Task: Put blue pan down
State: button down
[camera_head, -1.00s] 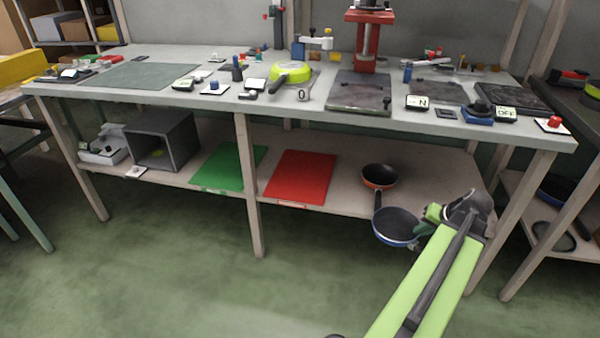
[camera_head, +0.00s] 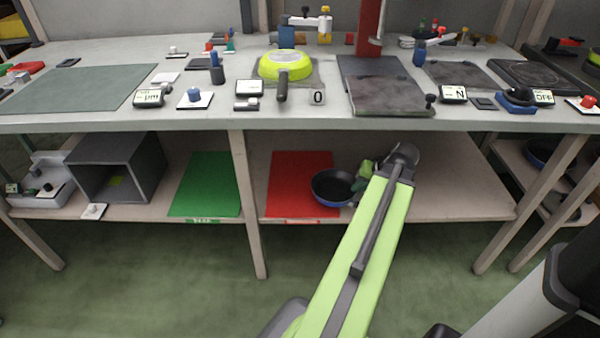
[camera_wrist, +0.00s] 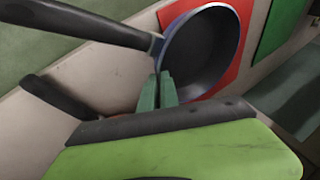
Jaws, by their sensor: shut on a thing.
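The blue pan (camera_head: 333,188), with a dark inside and blue rim, is at the lower shelf, overlapping the right edge of the red mat (camera_head: 298,170). My gripper (camera_head: 362,182) is shut on it at its right side. In the wrist view the green fingertips (camera_wrist: 157,92) grip the rim of the blue pan (camera_wrist: 205,48) near the base of its dark handle, which points to the upper left. The red mat (camera_wrist: 238,72) shows behind the pan. I cannot tell whether the pan touches the mat or hangs just above it.
A green mat (camera_head: 207,183) lies left of the red one, past a table leg (camera_head: 248,205). The tabletop (camera_head: 200,122) is close above. In the wrist view another dark handle (camera_wrist: 58,97) and a sliver of orange show, mostly hidden by my arm. Shelf to the right is clear.

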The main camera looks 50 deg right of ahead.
jog(key=w+d, duration=0.1)
jog(key=w, duration=0.4)
jog(key=w+d, duration=0.1)
jog(key=w, duration=0.5)
jog(key=w+d, duration=0.1)
jog(key=w, duration=0.5)
jog(key=shift+w+d, duration=0.1)
jog(key=shift+d, duration=0.2)
notch_tip(320, 180, down, 4)
jog(key=b, duration=0.4)
jog(key=shift+r, duration=0.25)
jog(key=shift+f, duration=0.2)
jog(key=c, duration=1.6)
grip_release()
jog(key=shift+r, duration=0.15)
